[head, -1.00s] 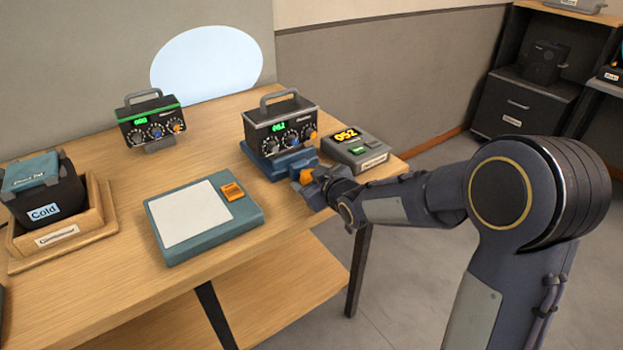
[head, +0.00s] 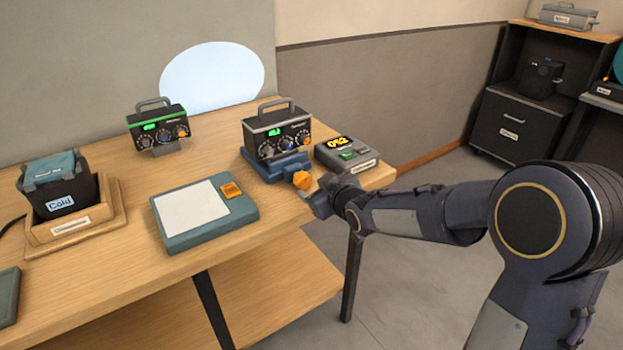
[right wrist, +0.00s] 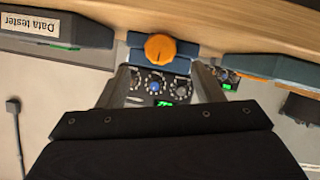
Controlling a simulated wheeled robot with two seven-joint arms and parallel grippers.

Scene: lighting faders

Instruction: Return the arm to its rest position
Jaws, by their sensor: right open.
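My right gripper (head: 318,197) is at the front right edge of the table, just in front of the orange knob (head: 302,180). The right wrist view shows its two fingers apart (right wrist: 161,82), with nothing held between them. The orange knob (right wrist: 160,47) lies beyond the fingertips there, on the front of a blue stand (head: 268,170). A dark control box (head: 276,130) with dials and a green display sits in that stand. My right arm reaches in from the right. My left gripper is not in view.
The data tester (head: 346,153) with a yellow display stands close right of the stand. A teal pad (head: 203,215), a second dial box (head: 158,130) and a wooden holder (head: 75,226) stand further left. The floor (head: 410,290) right of the table is open.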

